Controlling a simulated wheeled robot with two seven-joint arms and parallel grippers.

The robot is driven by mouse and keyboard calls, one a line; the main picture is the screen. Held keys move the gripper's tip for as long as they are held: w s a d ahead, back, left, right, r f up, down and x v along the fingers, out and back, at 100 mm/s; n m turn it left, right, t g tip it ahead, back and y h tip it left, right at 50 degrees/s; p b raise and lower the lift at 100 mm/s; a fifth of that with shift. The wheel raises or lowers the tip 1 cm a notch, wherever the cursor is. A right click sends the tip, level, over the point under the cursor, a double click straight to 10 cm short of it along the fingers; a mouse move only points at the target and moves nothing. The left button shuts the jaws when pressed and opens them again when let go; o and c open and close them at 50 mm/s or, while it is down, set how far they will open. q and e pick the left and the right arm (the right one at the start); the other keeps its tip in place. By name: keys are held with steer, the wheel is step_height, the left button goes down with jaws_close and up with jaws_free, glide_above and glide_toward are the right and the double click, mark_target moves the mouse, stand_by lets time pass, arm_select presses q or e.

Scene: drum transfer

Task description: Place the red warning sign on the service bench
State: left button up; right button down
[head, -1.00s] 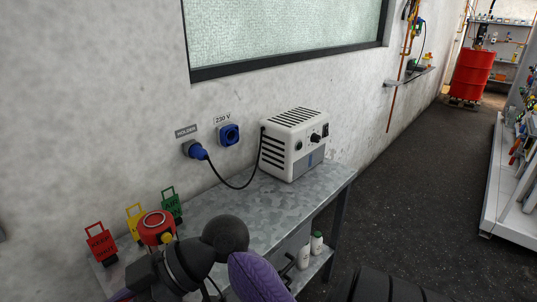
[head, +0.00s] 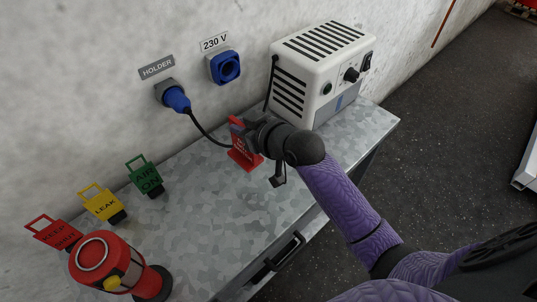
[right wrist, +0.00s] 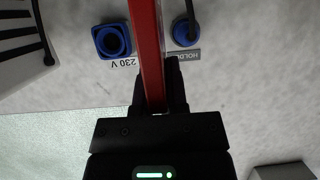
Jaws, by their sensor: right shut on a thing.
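The red warning sign (head: 243,157) is upright above the service bench (head: 215,205), between the blue plug and the white box. Its foot is at or just over the bench top; I cannot tell if it touches. My right gripper (head: 247,130) is shut on its upper part and hides some of its lettering. In the right wrist view the sign (right wrist: 148,45) shows edge-on as a red strip between the fingers (right wrist: 158,90). My left gripper is not in view.
A white box (head: 320,75) stands behind and right of the sign. Green (head: 146,176), yellow (head: 103,204) and red (head: 56,233) tags and a red lamp (head: 105,262) stand at left. A blue plug (head: 176,97) with a cable and a socket (head: 225,68) are on the wall. The front middle of the bench is clear.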

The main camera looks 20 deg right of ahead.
mark_target(244, 156)
steer(key=f+b, duration=0.1)
steer(key=f, duration=0.2)
steer(key=f+b, duration=0.2)
steer(key=f, duration=0.2)
steer(key=f+b, duration=0.1)
steer(key=f, duration=0.3)
steer(key=shift+w+a+b, duration=0.2)
steer(key=shift+w+b, duration=0.15)
steer(key=shift+w, duration=0.05)
steer(key=shift+r, duration=0.2)
steer(key=c, duration=0.7)
jaws_free()
steer(key=shift+f, duration=0.1)
steer(key=shift+o, duration=0.2)
